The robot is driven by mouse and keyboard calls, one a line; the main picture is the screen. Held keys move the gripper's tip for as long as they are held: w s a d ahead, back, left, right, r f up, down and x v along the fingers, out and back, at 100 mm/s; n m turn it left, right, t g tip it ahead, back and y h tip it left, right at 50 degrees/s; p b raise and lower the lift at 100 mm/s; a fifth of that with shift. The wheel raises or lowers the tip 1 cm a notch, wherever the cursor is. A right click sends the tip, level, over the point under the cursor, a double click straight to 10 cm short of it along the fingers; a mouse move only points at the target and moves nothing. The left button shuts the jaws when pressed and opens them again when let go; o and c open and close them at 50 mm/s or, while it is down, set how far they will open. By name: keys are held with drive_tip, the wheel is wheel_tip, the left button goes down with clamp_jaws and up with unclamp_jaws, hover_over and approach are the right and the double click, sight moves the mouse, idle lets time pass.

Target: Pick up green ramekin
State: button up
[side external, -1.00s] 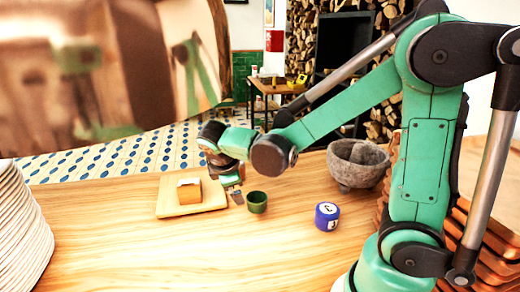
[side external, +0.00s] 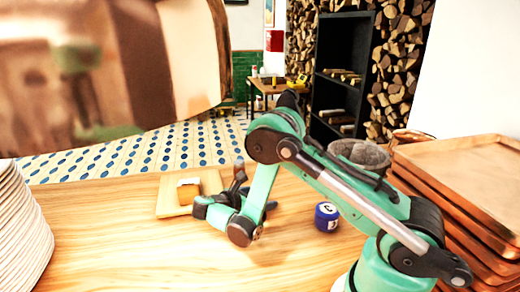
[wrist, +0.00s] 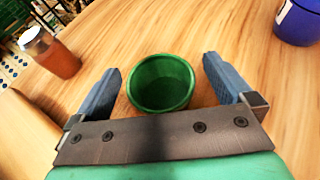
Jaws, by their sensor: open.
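The green ramekin (wrist: 143,97) stands upright on the wooden table in the wrist view, its open top facing the camera. My gripper (wrist: 163,68) is open, with one blue-grey finger left of the ramekin and the other right of it. There are gaps on both sides, and the ramekin is not held. In the side view my gripper (side external: 240,178) is low over the table beside the wooden board. My arm hides the ramekin there.
A wooden board (side external: 168,205) with a white-topped block (side external: 188,190) lies left of my gripper. A blue lettered container (side external: 327,217) stands to the right. A stone mortar (side external: 358,153) and copper trays (side external: 465,160) are further right. Stacked plates (side external: 20,225) stand far left; the front table is clear.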

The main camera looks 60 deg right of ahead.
drive_tip(key=shift+x, duration=1)
drive_tip(key=c, duration=1.3)
drive_tip(key=shift+r, duration=0.2)
